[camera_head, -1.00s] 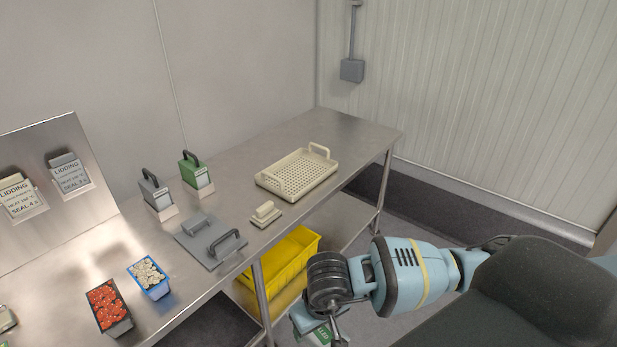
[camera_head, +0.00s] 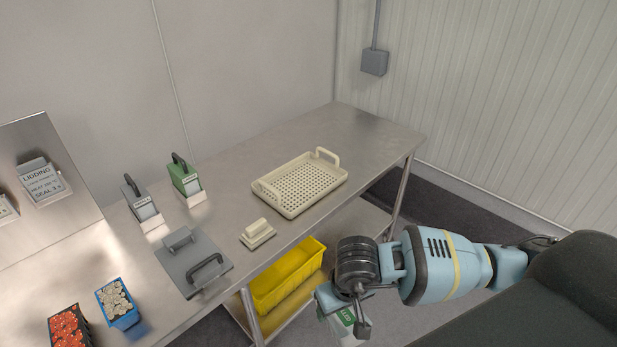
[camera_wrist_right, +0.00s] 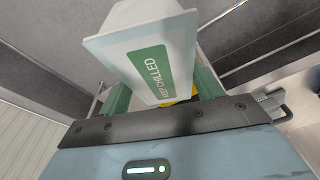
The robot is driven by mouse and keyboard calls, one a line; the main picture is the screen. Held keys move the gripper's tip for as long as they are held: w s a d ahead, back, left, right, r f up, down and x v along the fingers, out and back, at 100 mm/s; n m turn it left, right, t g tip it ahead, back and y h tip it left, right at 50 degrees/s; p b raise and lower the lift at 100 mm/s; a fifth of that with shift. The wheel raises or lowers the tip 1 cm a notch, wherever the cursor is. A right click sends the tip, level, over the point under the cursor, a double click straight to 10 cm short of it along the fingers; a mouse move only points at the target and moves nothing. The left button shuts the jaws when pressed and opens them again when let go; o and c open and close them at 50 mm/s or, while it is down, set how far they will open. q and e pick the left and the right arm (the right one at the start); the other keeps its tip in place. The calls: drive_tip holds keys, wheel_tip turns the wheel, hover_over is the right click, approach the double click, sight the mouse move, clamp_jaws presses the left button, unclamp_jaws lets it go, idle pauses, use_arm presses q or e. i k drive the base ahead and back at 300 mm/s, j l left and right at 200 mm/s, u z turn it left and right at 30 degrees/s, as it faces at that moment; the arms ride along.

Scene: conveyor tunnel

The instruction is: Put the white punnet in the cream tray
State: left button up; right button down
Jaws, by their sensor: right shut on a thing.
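The white punnet (camera_wrist_right: 143,45) has a green "KEEP CHILLED" label and sits between the fingers of my right gripper (camera_wrist_right: 162,92) in the right wrist view. In the head view, the punnet (camera_head: 331,318) shows partly below my right gripper (camera_head: 350,305), which is shut on it. They are off the front side of the table, lower than its top. The cream tray (camera_head: 318,201) stands on the steel table, with a perforated floor and a raised handle at each end. It looks empty. My left gripper is out of view.
A cream lidded block (camera_head: 257,233) and a grey plate with handles (camera_head: 193,265) lie left of the tray. Filled punnets (camera_head: 119,306) stand at the lower left. A yellow crate (camera_head: 288,280) sits on the lower shelf. The table (camera_head: 375,140) is clear beyond the tray.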

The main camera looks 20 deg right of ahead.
sight(312, 184)
drive_tip(key=i+l, duration=0.2)
drive_tip(key=l, duration=0.2)
drive_tip(key=i+l, duration=0.45)
drive_tip(key=l, duration=0.3)
drive_tip(key=i, duration=0.5)
